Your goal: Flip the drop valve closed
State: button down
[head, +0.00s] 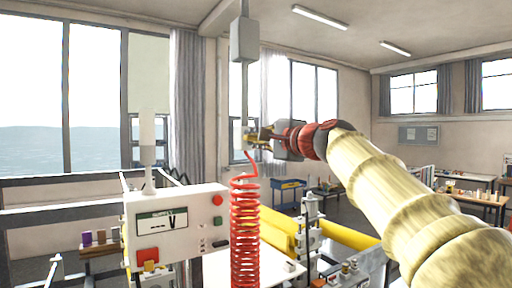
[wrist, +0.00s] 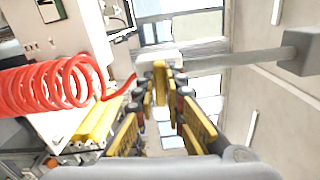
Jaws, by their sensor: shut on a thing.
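The drop valve hangs at the lower end of a grey pipe (head: 245,90) that comes down from the ceiling. In the wrist view its pale body (wrist: 158,60) is just beyond my fingertips, with a yellow lever (wrist: 160,84) between them. My gripper (head: 262,138) reaches the valve from the right in the head view. In the wrist view my gripper (wrist: 161,76) has its yellow-padded fingers closed on the lever. The valve is small and partly covered by my fingers in the head view, so the lever's exact angle is hard to tell.
A red coiled hose (head: 244,230) hangs below the valve. A grey box (head: 244,38) sits on the pipe above. A white control box (head: 178,232) with a display stands at left. Yellow rollers (head: 345,236) lie below. The air around the valve is open.

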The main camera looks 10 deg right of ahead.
jog(key=shift+f+n+b, duration=0.2)
jog(key=shift+n+b, duration=0.15)
jog(key=shift+n, duration=0.15)
jog(key=c, duration=1.8)
grip_release()
jog(key=shift+r, duration=0.1)
jog(key=shift+c, duration=0.2)
jog(key=shift+s+d+r, duration=0.1)
jog(key=shift+s+d, duration=0.05)
jog(key=shift+s, duration=0.3)
jog(key=v, duration=1.1)
